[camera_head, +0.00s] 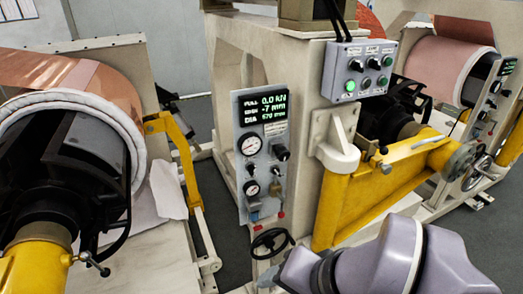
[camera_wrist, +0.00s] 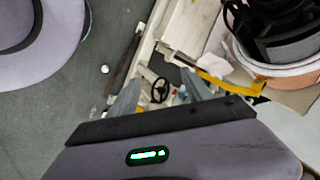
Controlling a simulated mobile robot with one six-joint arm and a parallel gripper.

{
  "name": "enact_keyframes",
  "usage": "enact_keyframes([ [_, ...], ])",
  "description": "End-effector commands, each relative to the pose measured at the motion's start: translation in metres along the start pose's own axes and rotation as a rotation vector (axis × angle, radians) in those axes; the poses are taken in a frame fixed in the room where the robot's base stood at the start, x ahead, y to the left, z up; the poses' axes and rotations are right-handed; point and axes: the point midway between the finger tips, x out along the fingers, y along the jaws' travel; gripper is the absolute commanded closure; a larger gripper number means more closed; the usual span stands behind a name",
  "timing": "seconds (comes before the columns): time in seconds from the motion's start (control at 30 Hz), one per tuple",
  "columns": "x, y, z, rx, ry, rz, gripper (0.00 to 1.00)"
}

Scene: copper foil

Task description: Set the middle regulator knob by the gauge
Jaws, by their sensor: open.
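In the head view a grey regulator panel (camera_head: 262,155) stands upright on the cream machine frame. It carries a green-lit display (camera_head: 260,108), an upper round gauge (camera_head: 249,145) and a lower round gauge (camera_head: 252,188). Black knobs sit right of the gauges: an upper knob (camera_head: 281,152) and a knob lower down (camera_head: 276,187). The gauge needles are too small to read, and which knob is the middle regulator is unclear. In the wrist view my gripper (camera_wrist: 160,88) is open and empty, its two fingers apart, pointing down toward the machine. It touches nothing visible.
A black handwheel (camera_head: 270,242) sits below the panel. A control box (camera_head: 358,70) with knobs and a green light is above right. Yellow arms (camera_head: 385,185) and a copper foil roll (camera_head: 75,90) flank the panel.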

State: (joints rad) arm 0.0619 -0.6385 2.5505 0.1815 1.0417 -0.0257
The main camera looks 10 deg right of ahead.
Motion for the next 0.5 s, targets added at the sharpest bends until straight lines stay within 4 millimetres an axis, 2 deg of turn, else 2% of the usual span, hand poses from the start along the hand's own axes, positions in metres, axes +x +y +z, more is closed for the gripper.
enact_keyframes([
  [0.03, 0.024, -0.01, 0.008, 0.185, -0.128, -0.063, 0.41],
  [0.07, 0.036, -0.024, 0.01, 0.335, -0.217, -0.13, 0.41],
  [0.13, 0.055, -0.063, -0.013, 0.714, -0.395, -0.333, 0.41],
  [0.17, 0.06, -0.077, -0.036, 0.876, -0.448, -0.434, 0.41],
  [0.2, 0.066, -0.086, -0.073, 1.081, -0.494, -0.571, 0.41],
  [0.23, 0.069, -0.086, -0.105, 1.224, -0.51, -0.675, 0.41],
  [0.27, 0.072, -0.081, -0.138, 1.354, -0.512, -0.777, 0.41],
  [0.3, 0.075, -0.066, -0.178, 1.507, -0.496, -0.904, 0.41],
  [0.33, 0.077, -0.052, -0.204, 1.6, -0.476, -0.988, 0.41],
  [0.4, 0.079, -0.022, -0.245, 1.746, -0.424, -1.131, 0.41],
  [0.5, 0.08, 0.003, -0.272, 1.84, -0.373, -1.231, 0.41],
])
